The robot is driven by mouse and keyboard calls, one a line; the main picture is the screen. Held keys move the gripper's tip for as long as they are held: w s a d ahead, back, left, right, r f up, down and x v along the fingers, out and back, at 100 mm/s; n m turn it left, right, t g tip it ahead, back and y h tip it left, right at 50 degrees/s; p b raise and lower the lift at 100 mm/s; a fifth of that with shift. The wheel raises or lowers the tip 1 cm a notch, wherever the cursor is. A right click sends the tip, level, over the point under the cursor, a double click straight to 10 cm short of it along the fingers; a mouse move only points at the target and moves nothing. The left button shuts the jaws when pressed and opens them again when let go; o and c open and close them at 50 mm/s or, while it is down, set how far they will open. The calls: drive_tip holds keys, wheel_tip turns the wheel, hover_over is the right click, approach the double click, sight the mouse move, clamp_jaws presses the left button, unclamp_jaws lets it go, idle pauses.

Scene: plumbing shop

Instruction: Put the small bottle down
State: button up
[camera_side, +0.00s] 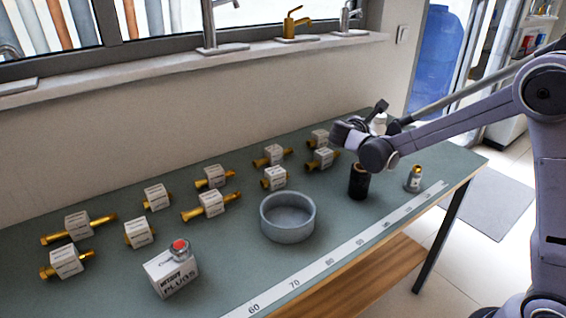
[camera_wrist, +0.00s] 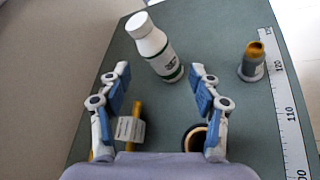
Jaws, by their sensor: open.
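A white bottle (camera_wrist: 157,50) with a white cap and a green-striped label is in the wrist view, just beyond and between my fingertips. In the side view only a white part of it (camera_side: 378,121) shows behind my gripper (camera_side: 358,124), and its base is hidden. My gripper (camera_wrist: 160,71) is open, with clear gaps between both fingers and the bottle. A smaller grey container with a gold top (camera_side: 413,179) stands near the table's right end; it also shows in the wrist view (camera_wrist: 252,62).
A black open-topped cylinder (camera_side: 358,184) stands below my gripper. A round grey bowl (camera_side: 288,216), a white plugs box (camera_side: 171,272) and several brass fittings with white tags are on the green table. A measuring strip (camera_side: 330,262) runs along the front edge.

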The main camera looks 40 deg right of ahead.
drive_tip(key=s+a+f+m+t+y, duration=0.2)
drive_tip(key=s+a+m+y, duration=1.1)
drive_tip(key=s, duration=0.8)
drive_tip(key=a+f+m, duration=0.1)
drive_tip(key=a+m, duration=0.2)
drive_tip(key=a, duration=0.2)
drive_tip(key=shift+s, duration=0.3)
